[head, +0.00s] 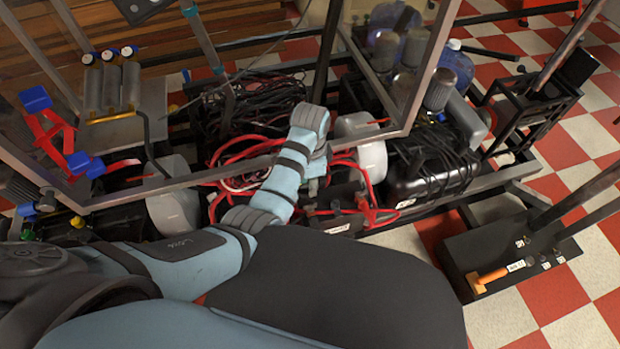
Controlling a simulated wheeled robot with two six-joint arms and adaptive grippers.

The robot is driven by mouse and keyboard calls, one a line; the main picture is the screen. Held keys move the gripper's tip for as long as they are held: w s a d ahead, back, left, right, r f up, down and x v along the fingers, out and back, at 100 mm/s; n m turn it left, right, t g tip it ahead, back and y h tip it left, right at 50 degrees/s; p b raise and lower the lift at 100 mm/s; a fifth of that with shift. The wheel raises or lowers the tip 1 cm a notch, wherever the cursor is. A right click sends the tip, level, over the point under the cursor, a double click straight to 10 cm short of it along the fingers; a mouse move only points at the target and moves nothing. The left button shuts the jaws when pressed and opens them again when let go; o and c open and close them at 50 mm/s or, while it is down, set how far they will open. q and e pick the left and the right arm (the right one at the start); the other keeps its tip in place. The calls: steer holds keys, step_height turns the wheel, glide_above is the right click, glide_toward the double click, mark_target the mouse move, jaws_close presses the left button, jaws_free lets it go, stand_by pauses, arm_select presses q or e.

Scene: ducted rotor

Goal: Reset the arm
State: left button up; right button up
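My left arm (280,185) comes in from the left in the head view. It is blue-grey with dark joints and bends up at the elbow, then folds back down at the wrist (309,118). My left gripper (318,207) is small and dark below the wrist, in front of the red hoses and black parts of the machine. Its fingers blend into the dark parts, so I cannot tell whether they are open or shut. I see nothing clearly held. My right arm and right gripper are not in view.
A metal-framed machine (430,165) with black cables (250,105), red hoses (372,180) and grey motors stands close ahead. Frame posts rise around the arm. An orange-handled hammer (495,275) lies on a black base at right. Red and white floor tiles (585,135) are open at right.

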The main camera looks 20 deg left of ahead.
arm_select(q)
steer(key=shift+r, duration=0.45)
stand_by(0.3)
